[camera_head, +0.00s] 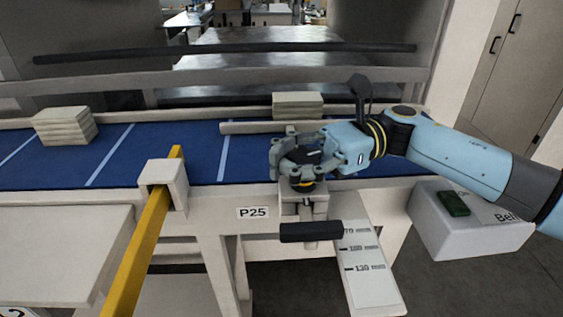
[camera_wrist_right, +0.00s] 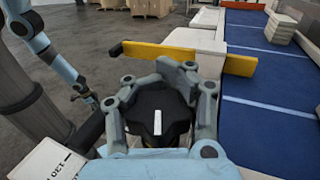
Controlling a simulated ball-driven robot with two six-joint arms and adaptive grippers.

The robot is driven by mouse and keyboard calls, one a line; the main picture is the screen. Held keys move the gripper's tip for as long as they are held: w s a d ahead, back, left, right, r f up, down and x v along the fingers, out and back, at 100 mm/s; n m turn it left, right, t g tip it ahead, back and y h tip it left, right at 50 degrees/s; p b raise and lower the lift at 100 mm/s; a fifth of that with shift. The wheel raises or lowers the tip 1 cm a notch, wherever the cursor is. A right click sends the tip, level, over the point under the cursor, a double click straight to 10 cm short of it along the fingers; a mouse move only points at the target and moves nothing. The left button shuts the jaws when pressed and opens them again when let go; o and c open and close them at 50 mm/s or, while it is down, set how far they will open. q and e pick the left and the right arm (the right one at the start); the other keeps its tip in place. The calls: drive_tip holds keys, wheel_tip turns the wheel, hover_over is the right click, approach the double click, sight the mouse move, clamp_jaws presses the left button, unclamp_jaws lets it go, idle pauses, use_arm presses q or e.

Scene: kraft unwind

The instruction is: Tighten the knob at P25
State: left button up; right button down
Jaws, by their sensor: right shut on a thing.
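The P25 label (camera_head: 252,212) is on the pale machine frame, just left of the knob's mount. The black knob (camera_wrist_right: 160,118) has a white line on top and shows between the fingers in the right wrist view. In the head view its lower part is seen with a yellow band, the rest hidden by the fingers.
A black bar (camera_head: 311,231) and a white scale plate (camera_head: 367,265) sit below the knob. A yellow bar (camera_head: 141,245) slopes through a bracket at left. Stacks (camera_head: 65,126) (camera_head: 298,105) lie on the blue belt (camera_head: 190,150). A grey box (camera_head: 470,235) with a green item stands right.

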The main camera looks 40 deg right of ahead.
sight(292, 152)
drive_tip(key=shift+w+m+t, duration=0.1)
drive_tip(key=shift+m+t, duration=0.3)
drive_tip(key=shift+t, duration=0.2)
idle(0.3)
drive_tip(key=m+t, duration=0.1)
drive_tip(key=m+t+h+p, duration=0.1)
drive_tip(key=t, duration=0.1)
drive_tip(key=m+t+h, duration=0.1)
drive_tip(key=shift+w+d+m+t, duration=0.25)
drive_tip(key=shift+w+m+t, duration=0.05)
drive_tip(key=shift+w+t, duration=0.1)
drive_tip(key=m+t+h, duration=0.1)
drive_tip(key=m+t+h+p, duration=0.1)
drive_tip(key=t+h, duration=0.1)
drive_tip(key=shift+w+d+m+t, duration=0.2)
drive_tip(key=shift+w+m+t, duration=0.1)
drive_tip(key=shift+w, duration=0.05)
drive_tip(key=m+h, duration=0.1)
drive_tip(key=t+h, duration=0.1)
drive_tip(key=m+t+h, duration=0.1)
drive_tip(key=shift+w+d+m, duration=0.3)
drive_tip(key=shift+w+d+r+m+t+h, duration=0.15)
drive_tip(key=shift+d+m+t+h, duration=0.1)
drive_tip(key=shift+m+t+h, duration=0.7)
drive_tip(key=shift+w+d+f+m+t+h, duration=0.1)
drive_tip(key=shift+d+m+t+h, duration=0.3)
drive_tip(key=shift+h, duration=0.95)
drive_tip(key=shift+a, duration=0.2)
